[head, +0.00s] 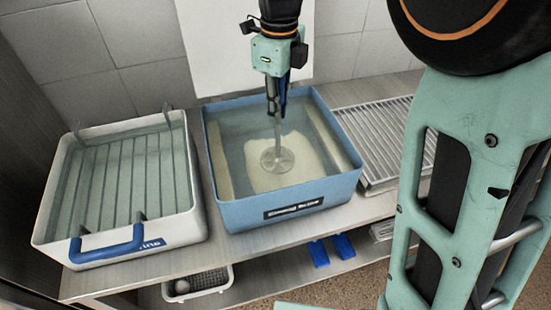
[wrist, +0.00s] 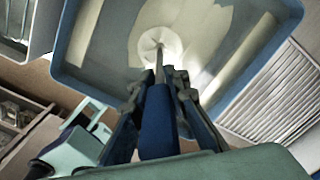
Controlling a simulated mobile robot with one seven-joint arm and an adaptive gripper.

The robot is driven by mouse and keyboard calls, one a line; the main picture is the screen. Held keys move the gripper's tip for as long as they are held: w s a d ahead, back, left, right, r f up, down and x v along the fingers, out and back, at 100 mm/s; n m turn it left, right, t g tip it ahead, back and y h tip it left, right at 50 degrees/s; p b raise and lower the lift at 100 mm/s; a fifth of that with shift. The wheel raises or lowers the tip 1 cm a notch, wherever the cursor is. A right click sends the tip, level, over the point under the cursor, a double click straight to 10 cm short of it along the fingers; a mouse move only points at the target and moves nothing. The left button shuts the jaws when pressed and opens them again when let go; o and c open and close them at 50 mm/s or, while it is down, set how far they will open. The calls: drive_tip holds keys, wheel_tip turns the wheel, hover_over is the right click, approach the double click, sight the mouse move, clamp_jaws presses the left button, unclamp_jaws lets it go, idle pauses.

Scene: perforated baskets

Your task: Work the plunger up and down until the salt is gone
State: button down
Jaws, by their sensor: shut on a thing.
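The plunger (head: 278,159) has a thin rod ending in a pale round disc, with a blue handle (wrist: 158,120) in the wrist view. My gripper (head: 278,92) is shut on the blue handle above the blue basin. The blue basin (head: 292,204) holds clear liquid, and its front label is too small to read surely. The disc hangs over or in a pale heap of salt (head: 285,180) in the middle of the basin. Whether the disc touches the salt I cannot tell. The disc also shows in the wrist view (wrist: 158,42).
A white basin (head: 190,225) of liquid with a wire rack and blue handle stands at left. A wire drying rack (head: 385,140) is at right. A lower shelf holds a small white basket (head: 205,290) and blue items (head: 318,252). A tiled wall is close behind.

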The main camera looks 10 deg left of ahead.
drive_tip(key=shift+f+b, duration=1.75)
drive_tip(key=shift+f, duration=0.75)
drive_tip(key=shift+r+p, duration=2.75)
drive_tip(key=shift+p, duration=0.8)
drive_tip(key=shift+r, duration=0.1)
drive_tip(key=shift+r+p, duration=2.2)
drive_tip(key=shift+r, duration=0.35)
